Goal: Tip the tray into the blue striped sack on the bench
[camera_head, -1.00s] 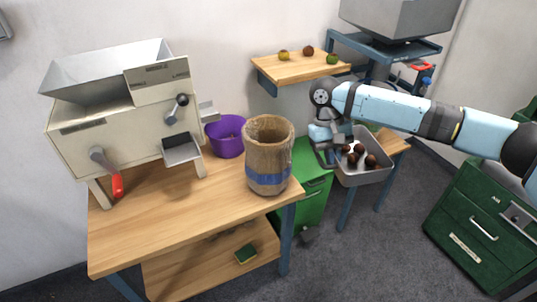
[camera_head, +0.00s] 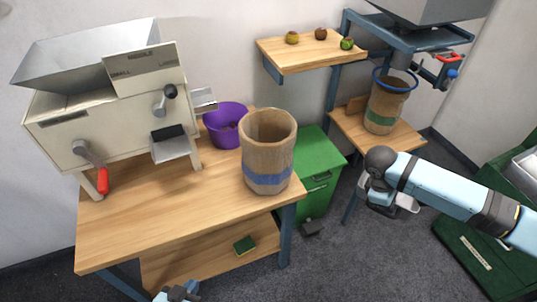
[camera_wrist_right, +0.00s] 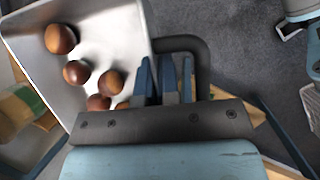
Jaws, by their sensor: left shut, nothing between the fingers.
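The sack with the blue stripe (camera_head: 268,150) stands upright and open on the wooden bench (camera_head: 130,235). The metal tray (camera_wrist_right: 110,35) holds several brown chestnuts (camera_wrist_right: 75,72) in the right wrist view. My right gripper (camera_wrist_right: 165,80) is shut on the tray's dark handle (camera_wrist_right: 185,42). In the head view my right gripper (camera_head: 383,200) is right of the bench, apart from the sack, and my arm hides most of the tray. My left gripper (camera_head: 178,292) is shut and empty at the bottom edge, in front of the bench.
A cream machine (camera_head: 110,120) and a purple bowl (camera_head: 226,125) stand on the bench behind and left of the sack. A green cabinet (camera_head: 320,175) is beside it. A green-striped sack (camera_head: 384,105) stands on the back table. Green drawers (camera_head: 480,250) are at right.

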